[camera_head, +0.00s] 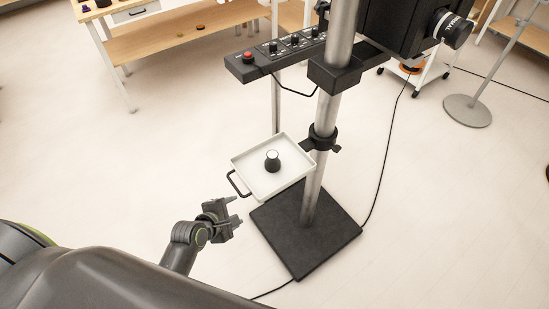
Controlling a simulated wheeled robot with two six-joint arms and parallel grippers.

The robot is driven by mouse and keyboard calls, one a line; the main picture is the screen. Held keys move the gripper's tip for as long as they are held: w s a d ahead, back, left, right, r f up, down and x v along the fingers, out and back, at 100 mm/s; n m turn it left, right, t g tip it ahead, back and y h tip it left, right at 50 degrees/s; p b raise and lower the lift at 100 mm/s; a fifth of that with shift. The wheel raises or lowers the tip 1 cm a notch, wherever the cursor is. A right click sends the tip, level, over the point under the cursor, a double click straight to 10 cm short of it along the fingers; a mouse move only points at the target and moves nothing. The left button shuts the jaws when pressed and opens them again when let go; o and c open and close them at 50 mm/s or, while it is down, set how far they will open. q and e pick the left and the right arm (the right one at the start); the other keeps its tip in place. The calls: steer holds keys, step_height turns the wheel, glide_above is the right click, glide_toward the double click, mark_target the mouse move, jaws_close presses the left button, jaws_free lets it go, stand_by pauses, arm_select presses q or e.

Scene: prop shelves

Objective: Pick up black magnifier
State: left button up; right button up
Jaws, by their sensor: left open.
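A small black object with a pale round top, which looks like the black magnifier (272,161), stands upright near the middle of a white tray (250,182). The tray has a dark handle on its left side and is fixed to a metal column. My left gripper (238,208) is open and empty, just below and left of the tray's near edge. It is apart from the tray and the magnifier. My right gripper is not in view.
The metal column (322,120) rises from a black base plate (312,250). A control box with a red button (247,57) and a large black device (400,25) are mounted above the tray. A cable (385,160) hangs to the right. Floor on the left is clear.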

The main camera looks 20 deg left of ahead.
mark_target(270, 159)
arm_select(q)
steer(key=w+r+n+t, duration=0.1)
steer(key=r+n, duration=0.2)
steer(key=w+d+r+n+t+h, duration=0.1)
steer(key=w+r+n, duration=0.1)
steer(key=r+n, duration=0.1)
steer(key=w+d+r+n+t, duration=0.1)
steer(key=w+r+n, duration=0.1)
steer(key=r, duration=0.3)
steer(key=shift+d+r+n+h, duration=0.15)
steer(key=shift+n+h, duration=0.25)
steer(key=shift+n, duration=0.5)
steer(key=shift+w+d, duration=0.15)
steer(key=shift+w, duration=0.05)
steer(key=x, duration=1.1)
steer(key=shift+w, duration=0.1)
steer(key=shift+w+f+b, duration=0.25)
steer(key=shift+w+b, duration=0.15)
steer(key=shift+w, duration=0.15)
steer(key=shift+a+b+x, duration=0.2)
steer(key=shift+b+x, duration=0.3)
steer(key=shift+x, duration=1.8)
steer(key=shift+f, duration=0.15)
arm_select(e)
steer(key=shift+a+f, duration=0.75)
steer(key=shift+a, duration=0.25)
